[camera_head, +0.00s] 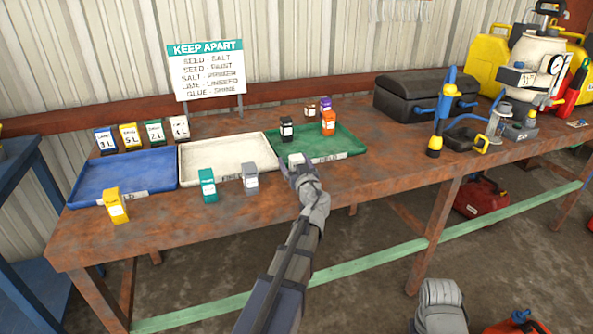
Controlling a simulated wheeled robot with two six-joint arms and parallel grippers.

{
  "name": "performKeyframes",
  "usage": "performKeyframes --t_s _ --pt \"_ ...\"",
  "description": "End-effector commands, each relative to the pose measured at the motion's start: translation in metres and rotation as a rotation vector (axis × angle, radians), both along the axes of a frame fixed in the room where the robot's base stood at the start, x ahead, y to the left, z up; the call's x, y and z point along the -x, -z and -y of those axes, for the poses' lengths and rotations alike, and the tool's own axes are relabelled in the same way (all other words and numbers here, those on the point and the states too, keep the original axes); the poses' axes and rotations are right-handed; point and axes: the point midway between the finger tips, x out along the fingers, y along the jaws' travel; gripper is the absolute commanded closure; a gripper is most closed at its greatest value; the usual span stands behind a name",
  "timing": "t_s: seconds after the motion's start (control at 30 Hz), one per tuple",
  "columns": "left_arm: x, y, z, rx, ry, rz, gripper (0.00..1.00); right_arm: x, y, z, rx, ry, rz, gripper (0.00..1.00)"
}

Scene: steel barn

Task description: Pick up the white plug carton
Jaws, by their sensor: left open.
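A small white carton (296,158), which I take to be the white plug carton, is at the front left edge of the green tray (345,151), partly hidden by my gripper. My left gripper (298,168) is open, right at this carton, with its fingers close to it. I cannot tell whether they touch it. Of my right arm only a grey link shows at the bottom; its gripper is out of view.
A black carton (286,130) and an orange carton (328,123) are in the green tray. Grey (250,175), teal (208,186) and yellow (116,206) cartons stand near the front. Blue (122,172) and white (226,157) trays lie left; a black toolbox (425,95) stands right.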

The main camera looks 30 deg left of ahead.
Motion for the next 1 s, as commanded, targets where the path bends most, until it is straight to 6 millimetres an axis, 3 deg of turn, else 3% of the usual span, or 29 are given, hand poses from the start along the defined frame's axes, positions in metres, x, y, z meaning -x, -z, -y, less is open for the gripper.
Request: performKeyframes --t_s 0.17,0.9,1.0 --pt "0.0006 0.0001 0.0001 0.0 0.0 0.0 0.15 0.0 0.0001 0.0 0.0 0.0 0.0 0.5" --pt "0.0007 0.0001 0.0003 0.0 0.0 0.0 0.98 0.0 0.0001 0.0 0.0 0.0 0.0 0.5" --pt "0.0007 0.0 0.0003 0.0 0.0 0.0 1.0 0.0 0.0001 0.0 0.0 0.0 0.0 0.5"
